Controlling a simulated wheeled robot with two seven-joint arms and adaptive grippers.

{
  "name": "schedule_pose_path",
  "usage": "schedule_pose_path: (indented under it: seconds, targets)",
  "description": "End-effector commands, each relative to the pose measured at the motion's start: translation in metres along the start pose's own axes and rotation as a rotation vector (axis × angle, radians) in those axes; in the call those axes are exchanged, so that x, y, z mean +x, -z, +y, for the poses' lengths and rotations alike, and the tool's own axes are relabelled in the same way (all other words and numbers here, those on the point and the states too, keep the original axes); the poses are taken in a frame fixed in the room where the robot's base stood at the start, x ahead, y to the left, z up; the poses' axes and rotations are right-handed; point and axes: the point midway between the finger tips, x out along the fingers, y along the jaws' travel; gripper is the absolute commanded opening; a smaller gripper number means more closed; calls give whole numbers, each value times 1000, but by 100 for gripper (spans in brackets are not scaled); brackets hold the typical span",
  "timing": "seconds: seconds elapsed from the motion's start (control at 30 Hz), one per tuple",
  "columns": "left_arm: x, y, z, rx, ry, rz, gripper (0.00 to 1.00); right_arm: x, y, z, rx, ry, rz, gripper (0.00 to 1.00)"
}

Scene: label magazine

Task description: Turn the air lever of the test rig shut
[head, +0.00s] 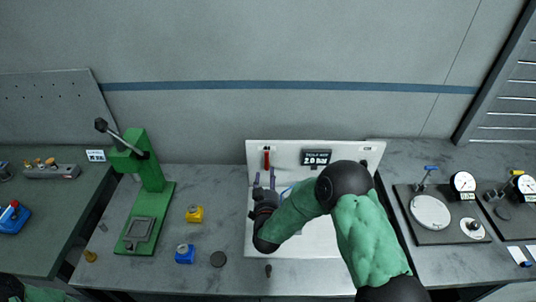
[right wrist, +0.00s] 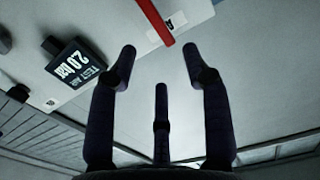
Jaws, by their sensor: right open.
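The air lever is a red bar (head: 267,159), standing upright on the back panel of the white test rig (head: 372,157). In the right wrist view the red lever (right wrist: 155,20) enters from the top edge, beyond and between the two outer fingertips. My right gripper (head: 264,181) is just below the lever in the head view, fingers pointing up to it. In the right wrist view the gripper (right wrist: 160,70) has its fingers spread, with nothing between them. The fingers look apart from the lever. My left gripper is not seen; only part of my left arm shows at the bottom left corner.
A green press (head: 150,180), a yellow block (head: 194,214) and a blue block (head: 184,254) stand left. Gauge stands (head: 437,238) are right.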

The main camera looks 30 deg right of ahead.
Motion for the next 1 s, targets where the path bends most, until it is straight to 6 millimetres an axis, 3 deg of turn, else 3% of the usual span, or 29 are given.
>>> schedule_pose_path:
  seconds: [0.17,0.63,1.0]
  targets:
    - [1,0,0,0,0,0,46,14,4,2,-1,-10,14,49]
    - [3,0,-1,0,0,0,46,90,3,2,-1,-7,12,49]
    - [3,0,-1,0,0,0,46,108,3,2,-1,-6,10,49]
